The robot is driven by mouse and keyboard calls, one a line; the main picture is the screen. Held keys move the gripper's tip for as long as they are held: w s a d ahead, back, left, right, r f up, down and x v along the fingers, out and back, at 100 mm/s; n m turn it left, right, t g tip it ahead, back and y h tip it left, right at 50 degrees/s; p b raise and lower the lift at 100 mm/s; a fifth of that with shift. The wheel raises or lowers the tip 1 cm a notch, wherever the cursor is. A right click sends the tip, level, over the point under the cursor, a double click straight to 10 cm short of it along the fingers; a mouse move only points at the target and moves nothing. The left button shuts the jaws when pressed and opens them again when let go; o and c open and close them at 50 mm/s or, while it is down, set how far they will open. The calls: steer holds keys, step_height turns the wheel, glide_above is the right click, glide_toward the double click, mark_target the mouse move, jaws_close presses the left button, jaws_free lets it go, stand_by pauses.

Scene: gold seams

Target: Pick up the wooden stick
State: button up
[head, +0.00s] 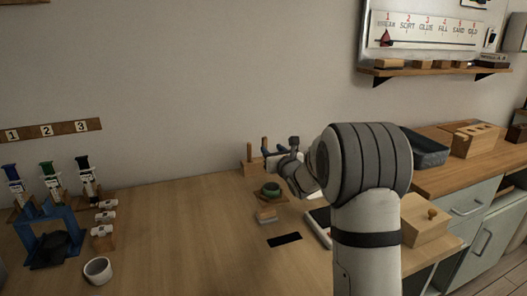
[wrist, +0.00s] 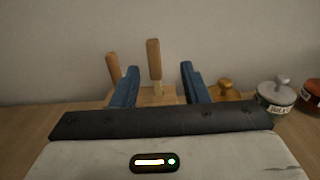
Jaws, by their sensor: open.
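Two upright wooden sticks show in the wrist view. One stick (wrist: 153,60) stands between my fingers, beyond or level with their tips; I cannot tell the depth. The other stick (wrist: 113,68) leans slightly beside the left finger, on its outer side. Both appear to stand in a wooden block (wrist: 156,97), partly hidden by my gripper. My gripper (wrist: 158,74) is open, its two blue fingers apart with no visible contact on the stick. In the head view, my gripper (head: 278,155) is at the wooden block (head: 250,169) near the back wall.
Jars with knobbed lids (wrist: 276,93) stand right of the fingers. A blue stand (head: 48,228) and white cup (head: 97,270) are at left. The middle table is clear.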

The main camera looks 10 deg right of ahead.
mark_target(266, 144)
steer(key=w, duration=0.1)
steer(key=w+a, duration=0.1)
steer(key=w, duration=0.2)
steer(key=shift+w+a+r, duration=0.2)
steer(key=shift+w+a, duration=0.05)
steer(key=shift+a, duration=0.1)
steer(key=shift+w, duration=0.6)
steer(key=shift+c, duration=0.4)
jaws_close()
